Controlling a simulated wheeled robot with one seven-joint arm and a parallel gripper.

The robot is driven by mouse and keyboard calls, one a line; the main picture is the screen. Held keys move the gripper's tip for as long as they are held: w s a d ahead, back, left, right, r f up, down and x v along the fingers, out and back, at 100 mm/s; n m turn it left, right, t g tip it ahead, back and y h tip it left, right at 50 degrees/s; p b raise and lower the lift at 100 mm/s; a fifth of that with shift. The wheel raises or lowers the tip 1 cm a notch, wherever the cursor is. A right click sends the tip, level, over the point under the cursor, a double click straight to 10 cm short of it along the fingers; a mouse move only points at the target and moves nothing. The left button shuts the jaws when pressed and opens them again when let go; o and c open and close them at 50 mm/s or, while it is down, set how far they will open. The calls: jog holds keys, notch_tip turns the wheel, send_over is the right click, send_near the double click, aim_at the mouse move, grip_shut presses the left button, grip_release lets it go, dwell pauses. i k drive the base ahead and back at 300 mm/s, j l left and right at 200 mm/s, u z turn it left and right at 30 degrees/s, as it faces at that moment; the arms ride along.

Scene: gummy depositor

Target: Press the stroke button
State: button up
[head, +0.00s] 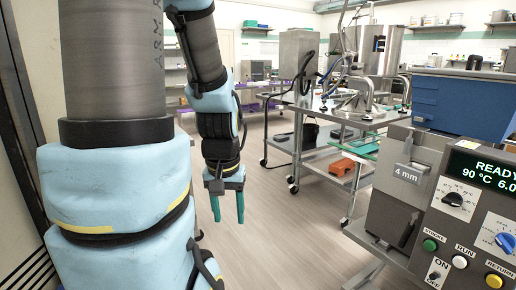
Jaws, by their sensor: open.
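The stroke button (430,245) is a round green button on the grey control panel at the lower right of the head view, under a small "STROKE" label. My gripper (228,221) hangs down left of the middle, with two green fingers apart and nothing between them. It is well to the left of the panel and clear of the button. The button is fully visible.
Beside the button are a white RUN button (460,261), a yellow RETURN button (494,281) and an ON switch (436,273). Above are a display (484,170) and dials. A steel cart (345,125) stands behind. Open floor (285,240) lies between gripper and machine.

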aim_at(430, 246)
jog(key=z, duration=0.65)
jog(key=i+l+z, duration=0.15)
jog(key=z, duration=0.25)
jog(key=i+l+z, duration=0.1)
jog(key=i+z, duration=0.2)
jog(key=z, duration=0.15)
jog(key=i+z, duration=0.25)
jog(key=z, duration=0.15)
jog(key=i+j, duration=0.1)
jog(key=i, duration=0.4)
jog(key=u, duration=0.5)
jog(key=k+u, duration=0.15)
jog(key=u, duration=0.3)
jog(key=j+u, duration=0.1)
jog(key=u, duration=0.4)
jog(key=k+j+u, duration=0.1)
jog(key=u, duration=0.35)
